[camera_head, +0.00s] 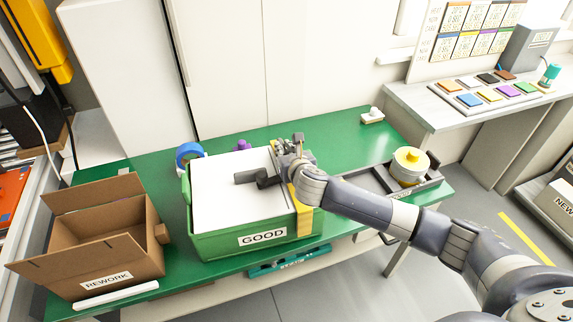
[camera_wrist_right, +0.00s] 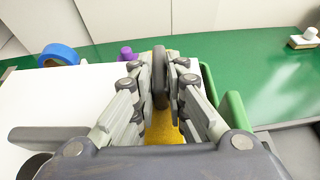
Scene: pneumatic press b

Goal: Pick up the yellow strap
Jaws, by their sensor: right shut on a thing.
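The yellow strap (camera_head: 306,216) hangs over the right end of the green crate marked GOOD (camera_head: 228,241), and its upper part is hidden by my right gripper. My right gripper (camera_head: 289,160) is over the crate's right end, above the white top surface (camera_head: 225,205). In the wrist view my right gripper (camera_wrist_right: 161,78) is closed around an upright dark grey piece (camera_wrist_right: 160,75), with the yellow strap (camera_wrist_right: 164,128) directly below it between the fingers. The dark piece appears to be part of the strap. My left gripper is not in view.
An open cardboard box marked REWORK (camera_head: 101,245) stands left of the crate. A blue tape roll (camera_head: 188,152) lies behind the crate. A yellow round part (camera_head: 411,160) sits at the right end of the green table (camera_head: 338,131). The table's back right is mostly clear.

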